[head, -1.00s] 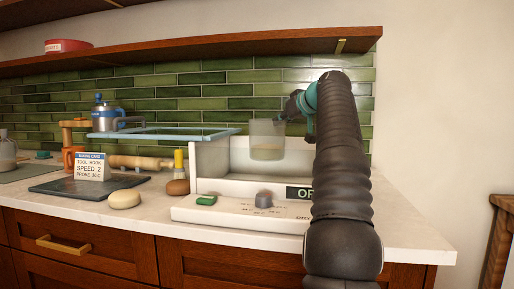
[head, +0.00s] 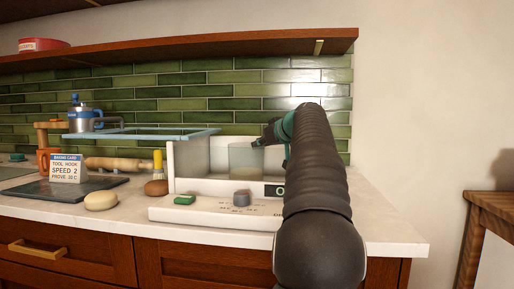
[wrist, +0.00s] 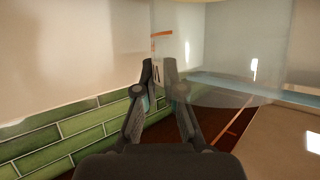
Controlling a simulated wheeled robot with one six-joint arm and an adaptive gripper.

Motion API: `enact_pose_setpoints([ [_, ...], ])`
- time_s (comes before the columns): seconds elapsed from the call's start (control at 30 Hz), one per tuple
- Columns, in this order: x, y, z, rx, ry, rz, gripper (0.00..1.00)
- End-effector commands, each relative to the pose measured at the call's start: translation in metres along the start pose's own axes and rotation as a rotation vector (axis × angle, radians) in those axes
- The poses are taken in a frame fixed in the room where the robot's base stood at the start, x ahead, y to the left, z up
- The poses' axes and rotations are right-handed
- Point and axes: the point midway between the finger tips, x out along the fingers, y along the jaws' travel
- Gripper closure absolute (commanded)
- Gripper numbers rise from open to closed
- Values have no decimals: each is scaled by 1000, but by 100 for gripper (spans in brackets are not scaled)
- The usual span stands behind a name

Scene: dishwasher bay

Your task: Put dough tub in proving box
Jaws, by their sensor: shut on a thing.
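The dough tub (head: 243,161) is a clear, see-through container. My gripper (head: 262,140) is shut on its rim from the right. In the wrist view my gripper (wrist: 159,72) has its fingers together on the wall of the tub (wrist: 225,65), which fills the upper right. The proving box (head: 186,164) is white and open at the top, with a pale blue-framed glass lid (head: 140,133) out to the left. In the head view the tub is between the box walls, low in the opening. Whether its base touches the box floor is hidden.
A white control panel (head: 215,211) with a green switch and grey knob lies in front of the box. A rolling pin (head: 115,163), dough ball (head: 101,201) and sign card (head: 67,169) are left. A wooden shelf (head: 200,53) runs above. Counter right of the box is partly clear.

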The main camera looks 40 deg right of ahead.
Motion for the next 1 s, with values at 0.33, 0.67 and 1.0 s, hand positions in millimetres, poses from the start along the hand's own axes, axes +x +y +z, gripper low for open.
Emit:
enact_pose_setpoints([
  [0.33,0,0,1,0,-1,0,65],
  [0.67,-3,0,0,0,0,1,65],
  [1.0,-50,1,1,0,2,2,65],
])
